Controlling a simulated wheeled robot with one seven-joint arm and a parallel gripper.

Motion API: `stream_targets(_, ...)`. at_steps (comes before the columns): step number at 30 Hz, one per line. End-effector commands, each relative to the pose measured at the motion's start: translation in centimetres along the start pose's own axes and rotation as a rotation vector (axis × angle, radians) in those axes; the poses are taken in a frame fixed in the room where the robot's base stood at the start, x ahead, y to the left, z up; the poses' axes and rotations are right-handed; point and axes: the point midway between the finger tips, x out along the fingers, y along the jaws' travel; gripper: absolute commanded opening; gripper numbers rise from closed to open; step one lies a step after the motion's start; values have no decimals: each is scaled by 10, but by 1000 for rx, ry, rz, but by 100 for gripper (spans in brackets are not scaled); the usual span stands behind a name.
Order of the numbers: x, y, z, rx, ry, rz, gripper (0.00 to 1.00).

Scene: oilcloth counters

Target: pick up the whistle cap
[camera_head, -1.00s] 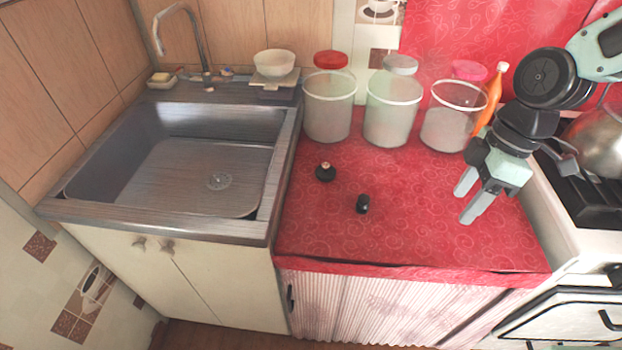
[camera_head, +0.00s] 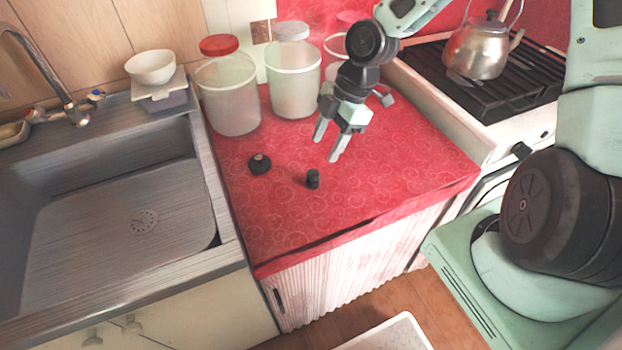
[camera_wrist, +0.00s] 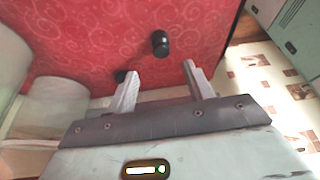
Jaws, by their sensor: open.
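Two small dark things stand on the red patterned counter (camera_head: 290,225). One is a short black cylinder (camera_head: 313,179), which fits a whistle cap best. The other is a round black knob-like piece (camera_head: 260,164) with a paler top, to its left. I cannot tell for certain which is the whistle cap. My gripper (camera_head: 326,149) is open and empty, above the counter behind and slightly right of the cylinder. In the wrist view the cylinder (camera_wrist: 160,43) lies ahead of my gripper (camera_wrist: 160,68), between the finger lines. The round piece (camera_wrist: 121,75) is partly hidden by the left finger.
Clear jars stand at the back, one with a red lid (camera_head: 221,45). A sink (camera_head: 120,200) is on the left. A stove (camera_head: 490,85) with a kettle (camera_head: 480,48) is on the right. The counter's front and right are clear.

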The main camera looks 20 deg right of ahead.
Motion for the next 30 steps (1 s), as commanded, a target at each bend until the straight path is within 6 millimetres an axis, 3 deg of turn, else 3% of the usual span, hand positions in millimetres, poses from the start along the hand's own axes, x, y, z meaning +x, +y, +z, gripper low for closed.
stream_targets(4,30,-1,0,-3,0,-3,52)
stream_targets(13,52,-1,-1,-1,0,-2,52)
stream_targets(21,90,-3,-2,-1,0,-3,52)
stream_targets(30,98,-2,-2,1,0,0,52)
